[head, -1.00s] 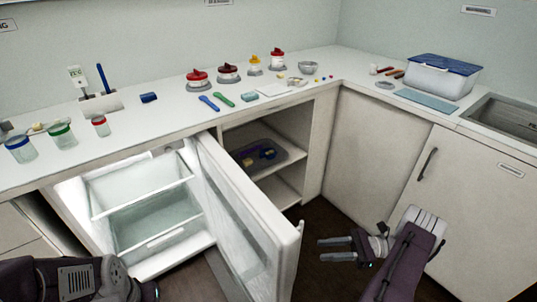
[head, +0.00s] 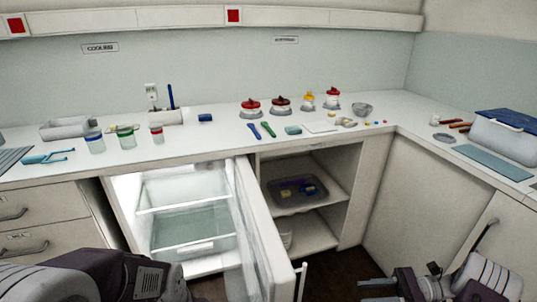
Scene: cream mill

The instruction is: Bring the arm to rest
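My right gripper (head: 376,291) is at the bottom right in the head view. Its two fingers are parallel with a gap between them, and nothing shows in the gap. It is over the dark floor, right of the open fridge door (head: 262,232) and in front of the cupboards, apart from both. My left arm comes in at the bottom left, in front of the drawers and the open fridge (head: 187,215). Its gripper fingers are out of the picture, so I cannot see their state.
The counter (head: 215,142) holds lidded jars (head: 124,137), red- and yellow-topped pots (head: 281,106), a metal bowl (head: 362,110) and a blue-lidded box (head: 506,135). An open shelf holds a tray (head: 314,190). The fridge door juts out between my arms.

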